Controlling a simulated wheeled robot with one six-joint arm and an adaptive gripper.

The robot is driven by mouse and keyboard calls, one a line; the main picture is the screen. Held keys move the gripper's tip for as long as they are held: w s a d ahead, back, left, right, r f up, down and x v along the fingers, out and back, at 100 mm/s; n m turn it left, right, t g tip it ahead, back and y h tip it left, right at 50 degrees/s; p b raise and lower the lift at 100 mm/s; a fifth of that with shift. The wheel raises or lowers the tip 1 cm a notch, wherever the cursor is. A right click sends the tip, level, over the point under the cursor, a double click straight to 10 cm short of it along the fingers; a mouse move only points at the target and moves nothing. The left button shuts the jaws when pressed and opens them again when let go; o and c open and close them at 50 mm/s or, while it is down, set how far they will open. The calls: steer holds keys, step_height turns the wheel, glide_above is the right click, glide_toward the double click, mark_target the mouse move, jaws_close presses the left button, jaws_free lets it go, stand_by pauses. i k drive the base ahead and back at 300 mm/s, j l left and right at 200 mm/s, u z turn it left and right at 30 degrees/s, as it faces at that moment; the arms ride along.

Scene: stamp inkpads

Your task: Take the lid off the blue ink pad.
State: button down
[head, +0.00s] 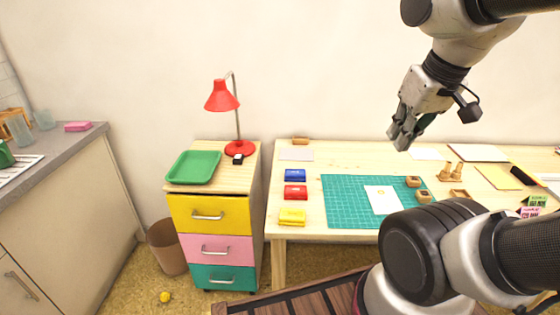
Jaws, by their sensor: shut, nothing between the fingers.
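The blue ink pad (295,175) lies at the left end of the wooden desk, at the back of a column of ink pads. It looks like a flat blue box with a small light label, and its lid appears to be on. The red ink pad (295,191) lies in front of it, and the yellow ink pad (292,216) is nearest the front edge. My gripper (400,142) hangs above the back of the desk, well to the right of the blue pad and higher. It is shut and empty, and touches nothing.
A green cutting mat (345,204) with a white card (382,199) and wooden stamps (413,182) lies right of the pads. A pale sheet (296,154) lies behind the blue pad. A drawer cabinet (208,214) with a red lamp (222,97) and green tray (193,167) stands left.

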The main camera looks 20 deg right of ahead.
mark_target(299, 174)
steer(key=i+j+z, duration=0.6)
steer(key=j, duration=0.25)
